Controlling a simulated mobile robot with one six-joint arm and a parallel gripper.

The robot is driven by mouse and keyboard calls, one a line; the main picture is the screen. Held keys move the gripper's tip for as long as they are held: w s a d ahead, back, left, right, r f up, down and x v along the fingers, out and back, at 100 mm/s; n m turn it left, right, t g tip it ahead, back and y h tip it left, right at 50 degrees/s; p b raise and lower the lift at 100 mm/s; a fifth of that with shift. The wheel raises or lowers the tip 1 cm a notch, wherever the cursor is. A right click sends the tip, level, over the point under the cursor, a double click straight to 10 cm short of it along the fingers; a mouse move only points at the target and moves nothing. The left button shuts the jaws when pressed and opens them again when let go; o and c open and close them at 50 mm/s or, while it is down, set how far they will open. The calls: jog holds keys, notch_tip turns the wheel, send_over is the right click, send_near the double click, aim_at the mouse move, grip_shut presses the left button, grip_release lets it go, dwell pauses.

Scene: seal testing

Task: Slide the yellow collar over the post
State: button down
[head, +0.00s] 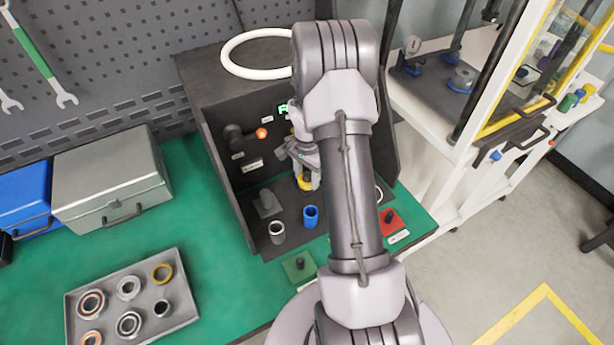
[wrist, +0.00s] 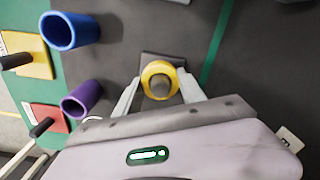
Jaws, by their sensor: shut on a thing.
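The yellow collar (wrist: 147,76) sits between my fingertips in the wrist view, and my gripper (wrist: 159,84) is shut on it. A rounded grey post (wrist: 161,88) shows inside the collar's opening, above a dark square base (wrist: 160,58). I cannot tell how far down the post the collar is. In the head view my gripper (head: 304,172) points down inside the dark booth, with the yellow collar (head: 305,184) at its tips. The post is hidden in the head view by my gripper and arm.
A blue cup (wrist: 70,31) and a purple cup (wrist: 81,99) stand to one side. Beyond them are yellow (wrist: 35,55) and red (wrist: 42,120) plates with black pegs.

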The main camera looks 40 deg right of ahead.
jog(key=c, duration=0.6)
grip_release()
notch_tip(320, 180, up, 9)
jog(key=p, duration=0.6)
jog(key=shift+r, duration=0.1)
jog(key=shift+s+f, duration=0.1)
jog(key=shift+f, duration=0.1)
